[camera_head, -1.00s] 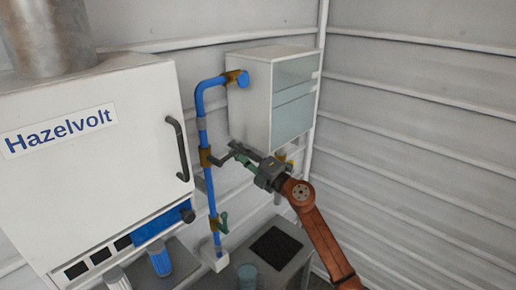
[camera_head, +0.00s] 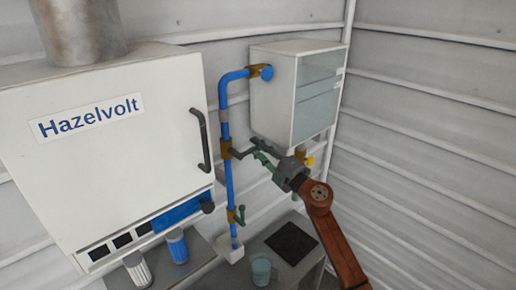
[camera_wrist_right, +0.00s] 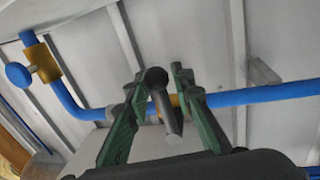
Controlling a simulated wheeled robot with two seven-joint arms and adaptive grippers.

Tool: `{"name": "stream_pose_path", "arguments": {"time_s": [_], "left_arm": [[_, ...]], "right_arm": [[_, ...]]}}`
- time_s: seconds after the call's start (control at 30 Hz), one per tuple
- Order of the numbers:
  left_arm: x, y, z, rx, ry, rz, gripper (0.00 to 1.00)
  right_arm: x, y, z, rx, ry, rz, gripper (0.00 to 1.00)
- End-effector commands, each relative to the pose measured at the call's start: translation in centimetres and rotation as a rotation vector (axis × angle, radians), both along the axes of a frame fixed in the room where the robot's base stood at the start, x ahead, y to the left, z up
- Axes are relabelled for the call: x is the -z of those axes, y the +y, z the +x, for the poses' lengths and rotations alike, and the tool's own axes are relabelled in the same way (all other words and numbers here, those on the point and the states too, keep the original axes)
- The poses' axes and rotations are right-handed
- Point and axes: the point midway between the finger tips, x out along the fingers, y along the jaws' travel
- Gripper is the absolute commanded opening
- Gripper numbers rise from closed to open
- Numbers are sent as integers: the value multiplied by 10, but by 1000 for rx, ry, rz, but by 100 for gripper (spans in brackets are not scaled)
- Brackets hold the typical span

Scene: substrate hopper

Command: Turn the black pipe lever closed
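The black pipe lever (camera_head: 243,153) sticks out to the right from a brass fitting (camera_head: 226,149) on the upright blue pipe (camera_head: 229,183). My right gripper (camera_head: 258,150) is at the lever's outer end, its arm coming from the lower right. In the right wrist view the lever (camera_wrist_right: 170,118) lies between the green-backed fingers of my right gripper (camera_wrist_right: 159,74), pointing toward the camera. The fingers stand apart, with gaps visible on both sides of the lever; contact at the tips cannot be told. My left gripper is not in view.
The white Hazelvolt unit (camera_head: 110,150) stands left. A cup (camera_head: 261,270) stands on the low bench.

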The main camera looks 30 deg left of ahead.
Motion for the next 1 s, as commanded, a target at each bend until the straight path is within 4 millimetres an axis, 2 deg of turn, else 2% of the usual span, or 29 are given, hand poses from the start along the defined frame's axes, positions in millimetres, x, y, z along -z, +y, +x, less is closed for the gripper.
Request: {"name": "stream_pose_path", "arguments": {"time_s": [0.17,0.27,0.33,0.47,0.63,1.0], "left_arm": [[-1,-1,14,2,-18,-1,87],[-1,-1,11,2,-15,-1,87],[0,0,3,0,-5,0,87],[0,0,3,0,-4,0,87],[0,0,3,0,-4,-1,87],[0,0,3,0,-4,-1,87]], "right_arm": [[0,-1,0,1,0,0,28],[0,-1,1,1,-1,0,28],[0,-2,1,2,-1,0,28],[1,-10,1,6,-2,0,28],[7,-31,-8,5,-4,-3,28],[21,-94,-32,3,-3,-2,28]]}}
